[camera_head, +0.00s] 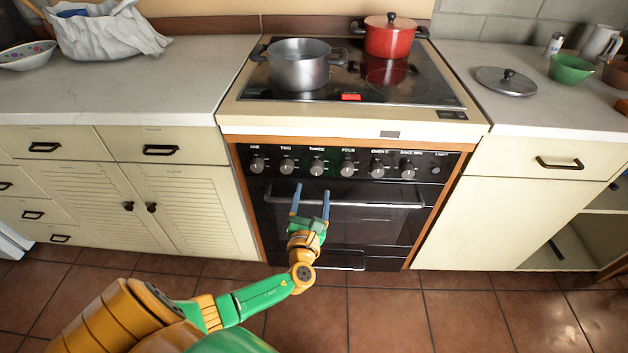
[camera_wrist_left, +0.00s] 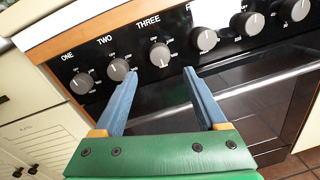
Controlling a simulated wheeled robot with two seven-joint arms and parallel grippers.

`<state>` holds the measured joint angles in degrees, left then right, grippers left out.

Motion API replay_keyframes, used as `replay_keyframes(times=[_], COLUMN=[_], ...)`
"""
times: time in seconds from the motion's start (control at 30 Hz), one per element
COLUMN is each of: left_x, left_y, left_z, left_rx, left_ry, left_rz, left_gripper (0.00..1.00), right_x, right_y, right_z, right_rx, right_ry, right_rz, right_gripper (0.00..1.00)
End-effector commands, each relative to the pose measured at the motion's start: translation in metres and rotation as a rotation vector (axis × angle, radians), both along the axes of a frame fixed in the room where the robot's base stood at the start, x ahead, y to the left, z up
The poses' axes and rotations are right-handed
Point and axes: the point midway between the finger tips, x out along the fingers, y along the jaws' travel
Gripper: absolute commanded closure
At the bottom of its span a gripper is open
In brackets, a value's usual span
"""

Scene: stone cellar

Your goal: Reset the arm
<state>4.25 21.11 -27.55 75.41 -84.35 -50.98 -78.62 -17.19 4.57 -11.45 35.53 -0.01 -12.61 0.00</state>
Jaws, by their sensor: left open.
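My left gripper (camera_head: 311,202) is open and empty in front of the black oven (camera_head: 372,226). Its two blue fingers point toward the row of control knobs, and nothing is between them. In the left wrist view the fingers (camera_wrist_left: 156,88) are spread below the knobs labelled TWO, THREE and the one to its right. The knob labelled THREE (camera_wrist_left: 160,55) shows between the fingertips. I cannot tell whether the fingers touch the oven front. My left arm (camera_head: 250,300) reaches in from the lower left. My right gripper is not in view.
The cooktop (camera_head: 430,95) holds an open steel pot (camera_head: 299,68) and a lidded red pot (camera_head: 391,38). A loose lid (camera_head: 505,83) and a green bowl (camera_head: 571,69) lie on the right counter. The oven handle (camera_head: 370,203) sticks out near my gripper. The tiled floor (camera_head: 390,310) is clear.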

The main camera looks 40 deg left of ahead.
Motion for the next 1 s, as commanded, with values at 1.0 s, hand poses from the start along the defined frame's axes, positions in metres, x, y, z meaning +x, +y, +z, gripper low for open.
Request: replay_keyframes(times=[1.0], left_x=[-0.332], left_y=[-0.083], left_z=[-0.239], left_rx=[-1.937], left_ry=[-0.195], left_rz=[1.513], left_gripper=[0.26], right_x=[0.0], right_y=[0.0], right_z=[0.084], right_rx=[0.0], right_ry=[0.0], right_rz=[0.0], right_gripper=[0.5])
